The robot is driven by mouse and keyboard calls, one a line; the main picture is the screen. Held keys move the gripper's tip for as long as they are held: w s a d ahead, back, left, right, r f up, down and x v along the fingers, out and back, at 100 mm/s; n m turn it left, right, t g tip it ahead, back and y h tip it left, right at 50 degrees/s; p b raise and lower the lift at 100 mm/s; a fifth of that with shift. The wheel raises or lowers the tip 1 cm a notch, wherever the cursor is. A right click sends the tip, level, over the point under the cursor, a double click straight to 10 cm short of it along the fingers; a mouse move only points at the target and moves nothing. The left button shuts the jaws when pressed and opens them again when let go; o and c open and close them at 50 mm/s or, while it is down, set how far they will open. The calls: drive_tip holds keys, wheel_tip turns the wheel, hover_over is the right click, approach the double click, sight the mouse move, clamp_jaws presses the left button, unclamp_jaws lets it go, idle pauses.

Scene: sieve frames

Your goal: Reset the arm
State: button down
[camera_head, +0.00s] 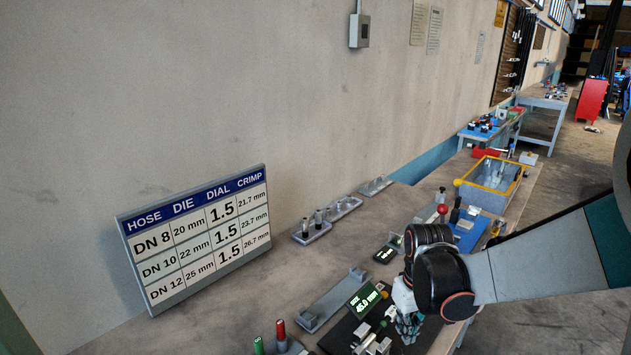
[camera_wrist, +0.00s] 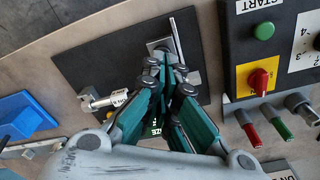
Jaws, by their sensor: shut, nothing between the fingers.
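My gripper (camera_head: 408,328) is low over the bench at the lower right of the head view, with my dark wrist joint above it. In the wrist view my gripper (camera_wrist: 168,72) has its green-sided fingers drawn together, shut and empty. The fingertips point at a small metal fixture (camera_wrist: 160,45) on a black mat (camera_wrist: 105,62). I cannot tell whether they touch it. A metal fitting with a white label (camera_wrist: 104,100) lies on the mat, left of the fingers. The fingers cover part of a lit display.
A control panel (camera_wrist: 255,65) with a green START button and red knob stands right of the fingers. Red and green handles (camera_wrist: 248,132) stick out below it. A crimp chart (camera_head: 195,238) leans by the wall. A display (camera_head: 366,300) stands beside my gripper.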

drive_tip(key=s+a+r+m+t+b, duration=0.1)
drive_tip(key=s+r+t+b, duration=0.1)
drive_tip(key=s, duration=0.4)
drive_tip(key=s+a+r+m+t+b, duration=0.1)
drive_tip(key=s+r+t+b, duration=0.2)
drive_tip(key=s+b, duration=0.3)
drive_tip(key=shift+s+a+r+m+t+b, duration=0.2)
drive_tip(key=shift+s+r+m+t+b, duration=0.2)
drive_tip(key=shift+s+t, duration=0.45)
